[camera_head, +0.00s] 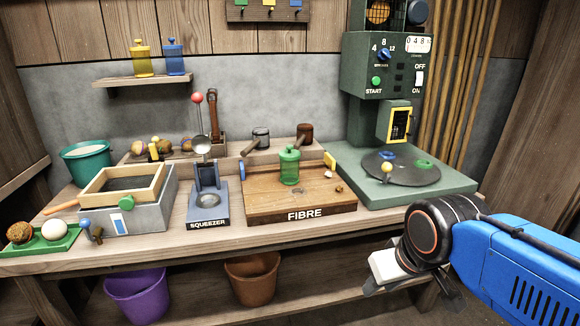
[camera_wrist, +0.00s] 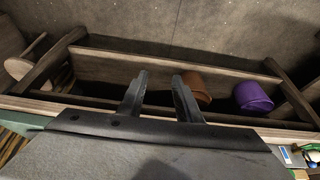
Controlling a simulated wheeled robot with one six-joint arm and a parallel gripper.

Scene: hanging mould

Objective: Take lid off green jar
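The green jar (camera_head: 289,167) is translucent and stands upright on the wooden FIBRE board in the middle of the bench. Its lid (camera_head: 289,151), green with a small knob, sits on top of it. My gripper (camera_head: 372,288) is at the lower right in the head view, in front of the bench and well apart from the jar. In the wrist view the two fingers of my gripper (camera_wrist: 159,92) stand apart with nothing between them. The jar is not in the wrist view.
The FIBRE board (camera_head: 262,205) also bears small brown bits. A squeezer (camera_head: 208,200) stands left of it and a green machine (camera_head: 372,130) with a round plate stands right. Two mallets lie behind. A purple bucket (camera_head: 137,295) and a brown bucket (camera_head: 252,278) are under the bench.

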